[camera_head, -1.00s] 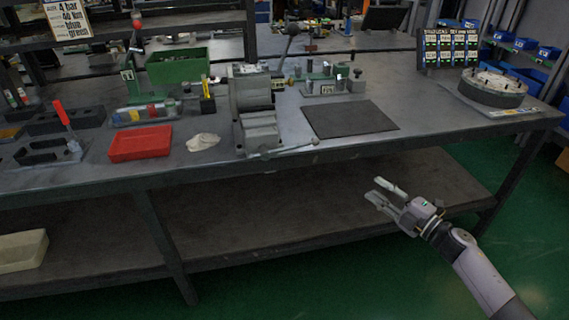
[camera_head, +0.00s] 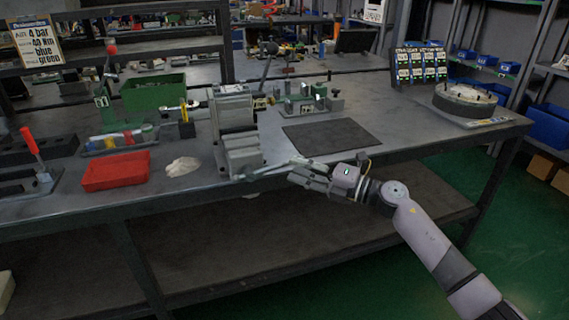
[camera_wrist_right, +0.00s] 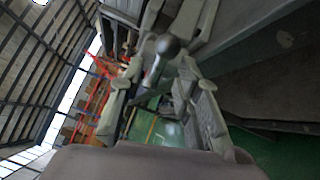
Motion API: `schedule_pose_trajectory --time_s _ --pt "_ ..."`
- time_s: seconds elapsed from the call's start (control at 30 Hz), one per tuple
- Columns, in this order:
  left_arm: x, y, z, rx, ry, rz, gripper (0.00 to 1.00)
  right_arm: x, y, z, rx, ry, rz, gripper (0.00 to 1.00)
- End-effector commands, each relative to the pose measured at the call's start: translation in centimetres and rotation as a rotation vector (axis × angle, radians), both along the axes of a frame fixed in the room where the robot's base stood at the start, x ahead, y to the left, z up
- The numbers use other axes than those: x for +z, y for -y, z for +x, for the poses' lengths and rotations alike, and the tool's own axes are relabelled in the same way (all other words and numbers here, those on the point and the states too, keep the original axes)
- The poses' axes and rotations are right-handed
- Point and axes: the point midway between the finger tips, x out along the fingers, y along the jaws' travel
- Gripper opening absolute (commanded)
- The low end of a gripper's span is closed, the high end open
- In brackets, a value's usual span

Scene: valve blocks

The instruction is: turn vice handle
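The grey vice (camera_head: 240,146) stands at the front edge of the workbench in the head view. Its handle (camera_head: 264,171), a thin bar, sticks out to the right at the front of the vice. My right gripper (camera_head: 299,171) is at the free end of this handle. In the right wrist view, the handle's round knob (camera_wrist_right: 167,45) and part of the bar show between the two spread fingers of my right gripper (camera_wrist_right: 160,98). The fingers look open; I cannot tell whether either touches the bar. My left gripper is not in view.
On the workbench (camera_head: 390,138), a red tray (camera_head: 116,171) and a pale cloth-like lump (camera_head: 182,166) lie left of the vice. A dark mat (camera_head: 332,136) lies to its right. A lower shelf (camera_head: 230,245) runs beneath. Green floor is free in front.

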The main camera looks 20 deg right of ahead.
Motion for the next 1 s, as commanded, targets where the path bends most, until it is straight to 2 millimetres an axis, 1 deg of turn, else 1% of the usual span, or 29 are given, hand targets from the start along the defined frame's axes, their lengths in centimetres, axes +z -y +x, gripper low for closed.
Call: schedule_pose_trajectory --time_s 0.03,0.1,0.3,0.67,1.0 --pt "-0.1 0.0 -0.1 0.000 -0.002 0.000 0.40 0.2 -0.8 0.7 0.001 0.001 0.003 0.31" --pt "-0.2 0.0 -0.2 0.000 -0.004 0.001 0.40 0.2 -1.6 1.5 0.001 0.001 0.002 0.31" --pt "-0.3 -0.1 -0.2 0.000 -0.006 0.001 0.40 0.2 -3.0 2.8 0.000 0.000 0.001 0.31" --pt "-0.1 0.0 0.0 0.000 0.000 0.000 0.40 0.2 -3.3 3.1 0.000 -0.001 0.000 0.30" --pt "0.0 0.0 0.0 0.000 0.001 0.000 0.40 0.2 -3.3 3.1 0.000 -0.001 0.000 0.07"
